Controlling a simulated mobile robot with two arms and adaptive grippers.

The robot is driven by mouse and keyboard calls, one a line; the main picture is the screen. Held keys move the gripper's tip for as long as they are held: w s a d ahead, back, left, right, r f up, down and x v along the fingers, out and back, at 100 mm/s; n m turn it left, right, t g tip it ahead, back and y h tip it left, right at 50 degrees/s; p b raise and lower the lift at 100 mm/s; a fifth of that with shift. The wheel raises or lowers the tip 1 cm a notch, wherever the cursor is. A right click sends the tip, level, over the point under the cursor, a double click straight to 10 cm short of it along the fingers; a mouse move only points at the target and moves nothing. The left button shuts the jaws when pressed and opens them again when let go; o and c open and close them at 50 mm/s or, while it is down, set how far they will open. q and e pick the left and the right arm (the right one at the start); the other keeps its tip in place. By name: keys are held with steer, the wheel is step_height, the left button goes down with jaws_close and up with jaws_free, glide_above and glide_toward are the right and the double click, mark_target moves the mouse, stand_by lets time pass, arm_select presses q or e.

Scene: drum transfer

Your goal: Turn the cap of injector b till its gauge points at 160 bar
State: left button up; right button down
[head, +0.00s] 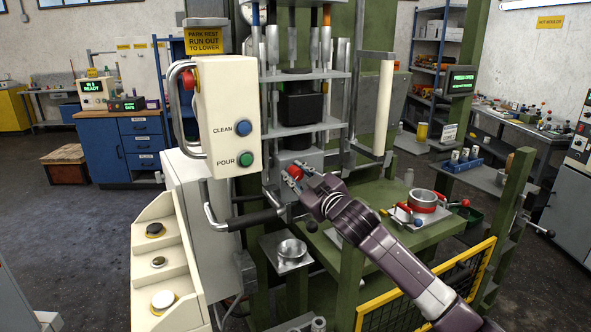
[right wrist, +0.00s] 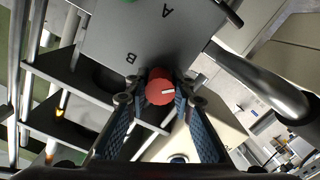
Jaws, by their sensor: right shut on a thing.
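The red cap of injector b (right wrist: 160,88) sits beside the letter B on a grey plate (right wrist: 105,40) in the right wrist view. A short white mark on its face points to the right. In the head view the cap (head: 294,172) is a small red spot on the press. My right gripper (head: 293,181) reaches in from the lower right and is shut on it, with one finger on each side. No readable 160 bar gauge shows in either view. My left gripper is out of view.
A cream control box (head: 226,117) with CLEAN and POUR buttons stands left of my right gripper. A black-gripped handle (head: 255,220) lies just below. A metal tube handle (right wrist: 262,85) passes close on the right in the wrist view. A yellow-railed mesh fence (head: 430,293) stands lower right.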

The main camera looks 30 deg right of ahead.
steer(key=shift+n+p, duration=0.35)
steer(key=shift+n, duration=0.55)
steer(key=c, duration=1.7)
jaws_free()
steer(key=shift+o, duration=0.2)
steer(key=s+a, duration=0.1)
steer(key=s, duration=1.1)
steer(key=shift+a, duration=0.2)
